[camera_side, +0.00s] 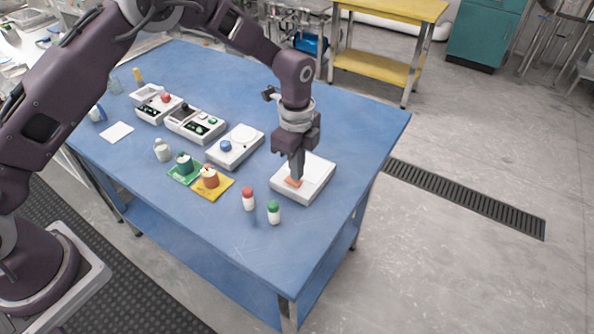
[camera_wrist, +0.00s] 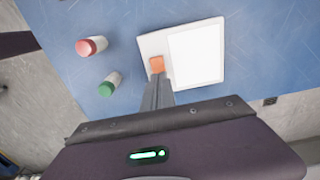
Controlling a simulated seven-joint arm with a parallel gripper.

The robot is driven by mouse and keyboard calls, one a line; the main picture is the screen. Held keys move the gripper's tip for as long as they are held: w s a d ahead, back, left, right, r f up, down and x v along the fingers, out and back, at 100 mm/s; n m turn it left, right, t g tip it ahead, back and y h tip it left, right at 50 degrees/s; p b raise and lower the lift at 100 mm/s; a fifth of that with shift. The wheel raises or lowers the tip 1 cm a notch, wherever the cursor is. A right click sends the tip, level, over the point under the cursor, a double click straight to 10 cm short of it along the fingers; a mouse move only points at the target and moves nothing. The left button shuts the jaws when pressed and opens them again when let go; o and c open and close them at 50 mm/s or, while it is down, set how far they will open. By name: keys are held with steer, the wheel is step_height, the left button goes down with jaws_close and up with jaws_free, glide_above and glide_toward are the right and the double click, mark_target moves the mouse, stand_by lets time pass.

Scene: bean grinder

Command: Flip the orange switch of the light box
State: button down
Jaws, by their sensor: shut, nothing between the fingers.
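The light box (camera_side: 318,177) is a flat white box near the right edge of the blue table. In the wrist view its bright white panel (camera_wrist: 196,56) fills most of its top. The orange switch (camera_side: 293,182) sits on the box beside the panel, and it also shows in the wrist view (camera_wrist: 157,63). My gripper (camera_side: 296,176) points down over the box with its fingers together and empty. In the wrist view the fingertips (camera_wrist: 158,77) are right at the switch's edge. I cannot tell whether they touch it. The fingers hide a little of the switch.
A red-capped bottle (camera_side: 248,199) and a green-capped bottle (camera_side: 273,212) stand left of the box. A white device with a blue knob (camera_side: 226,146), coloured mats with containers (camera_side: 210,178) and other devices (camera_side: 196,124) stand farther left. The table (camera_side: 300,245) is clear in front.

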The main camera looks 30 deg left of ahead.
steer(key=shift+f, duration=0.6)
